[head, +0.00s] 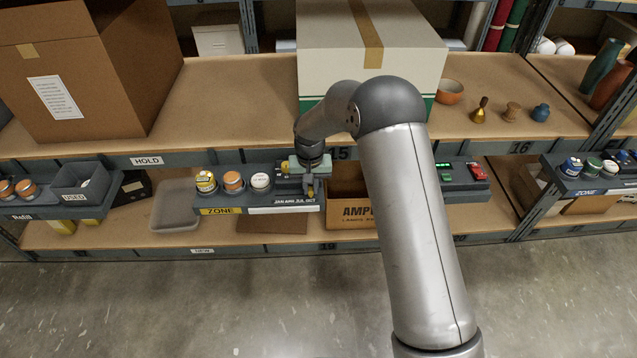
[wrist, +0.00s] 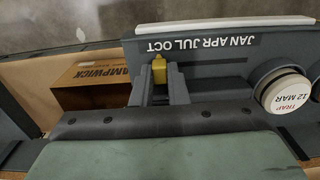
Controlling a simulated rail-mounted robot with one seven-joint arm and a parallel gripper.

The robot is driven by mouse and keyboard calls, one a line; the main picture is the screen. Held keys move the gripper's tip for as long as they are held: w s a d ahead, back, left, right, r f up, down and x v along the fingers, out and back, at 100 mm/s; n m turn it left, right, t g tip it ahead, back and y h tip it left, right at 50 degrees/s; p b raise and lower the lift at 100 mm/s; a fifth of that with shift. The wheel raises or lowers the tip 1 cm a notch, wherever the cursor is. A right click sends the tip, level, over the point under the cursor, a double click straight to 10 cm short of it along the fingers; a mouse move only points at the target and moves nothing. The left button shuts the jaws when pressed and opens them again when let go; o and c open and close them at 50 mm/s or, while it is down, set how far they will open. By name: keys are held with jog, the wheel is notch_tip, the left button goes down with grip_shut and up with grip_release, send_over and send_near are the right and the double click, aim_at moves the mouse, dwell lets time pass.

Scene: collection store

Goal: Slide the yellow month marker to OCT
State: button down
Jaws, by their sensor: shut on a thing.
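The yellow month marker (wrist: 159,70) shows in the wrist view between the two fingers of my gripper (wrist: 160,82), which is shut on it. The marker stands beside the month label (wrist: 200,43), which appears upside down there, close to the OCT word at the left end. In the head view my gripper (head: 311,186) is at the right end of the label strip (head: 282,209) on the front of the grey shelf unit. Only a little yellow shows there. The slot under the marker is mostly hidden by the fingers.
Three round containers (head: 233,181) stand left of my gripper; a white-lidded one (wrist: 287,93) shows in the wrist view. A cardboard box (head: 348,207) sits just right and below. The shelf board (head: 240,100) and a large white box (head: 370,50) are above.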

aim_at(312, 189)
jog(key=shift+w+d, duration=0.1)
jog(key=shift+d, duration=0.15)
jog(key=c, duration=1.4)
grip_release()
jog(key=shift+a, duration=0.1)
notch_tip(312, 189, up, 18)
jog(key=shift+f+p, duration=0.25)
jog(key=shift+p, duration=0.15)
